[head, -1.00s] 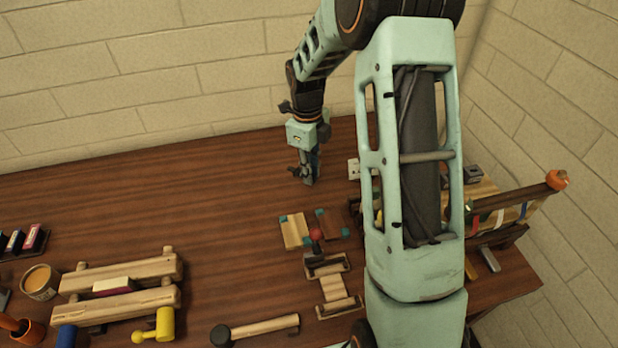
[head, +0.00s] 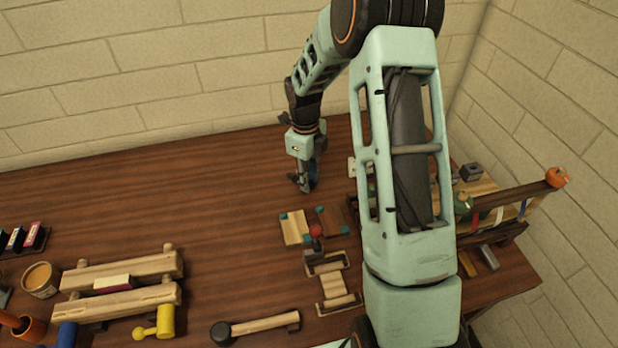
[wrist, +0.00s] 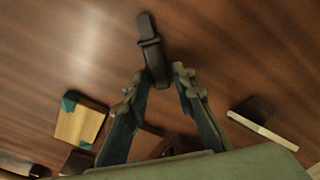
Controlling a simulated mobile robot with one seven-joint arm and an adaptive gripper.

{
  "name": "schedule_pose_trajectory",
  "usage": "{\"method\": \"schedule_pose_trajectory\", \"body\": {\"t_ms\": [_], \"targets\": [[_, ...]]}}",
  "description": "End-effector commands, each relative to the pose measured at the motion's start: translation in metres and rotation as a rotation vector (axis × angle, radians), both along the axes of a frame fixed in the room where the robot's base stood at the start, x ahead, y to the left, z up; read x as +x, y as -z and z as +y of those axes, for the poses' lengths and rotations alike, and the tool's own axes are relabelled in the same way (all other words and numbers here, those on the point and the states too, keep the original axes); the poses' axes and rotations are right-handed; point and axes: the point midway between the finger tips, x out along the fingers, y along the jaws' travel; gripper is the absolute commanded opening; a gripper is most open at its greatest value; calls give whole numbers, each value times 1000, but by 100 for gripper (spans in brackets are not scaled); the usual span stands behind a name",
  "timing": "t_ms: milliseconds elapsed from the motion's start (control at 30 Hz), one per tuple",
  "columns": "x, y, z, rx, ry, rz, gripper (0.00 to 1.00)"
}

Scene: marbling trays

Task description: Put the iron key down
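The dark iron key (wrist: 151,50) shows between my fingertips in the wrist view, its narrow end pointing away from the gripper. My gripper (wrist: 158,77) appears shut on its near end, with a fingertip close against each side. In the head view my gripper (head: 303,184) points down, low over the back middle of the brown table (head: 215,195). The key is too small to make out there, and I cannot tell whether it touches the table.
A wooden block with teal corners (head: 296,228) and a red-knobbed fixture (head: 316,232) stand in front of the gripper. A wooden rack (head: 120,270), yellow mallet (head: 163,322) and black-headed mallet (head: 262,325) lie front left. The back left table is clear.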

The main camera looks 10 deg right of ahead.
Motion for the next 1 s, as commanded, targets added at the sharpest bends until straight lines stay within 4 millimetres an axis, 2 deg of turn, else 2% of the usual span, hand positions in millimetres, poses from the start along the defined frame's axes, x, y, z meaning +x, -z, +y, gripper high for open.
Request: {"method": "schedule_pose_trajectory", "body": {"t_ms": [300, 467, 567, 800, 1000], "targets": [[0, -1, 0, 0, 1, 0, 33], [1, -8, 0, -1, 2, -2, 33], [2, -23, 1, -1, 2, -5, 33], [4, -77, 3, -1, 0, -5, 33], [4, -110, 4, -1, 0, -2, 33]]}}
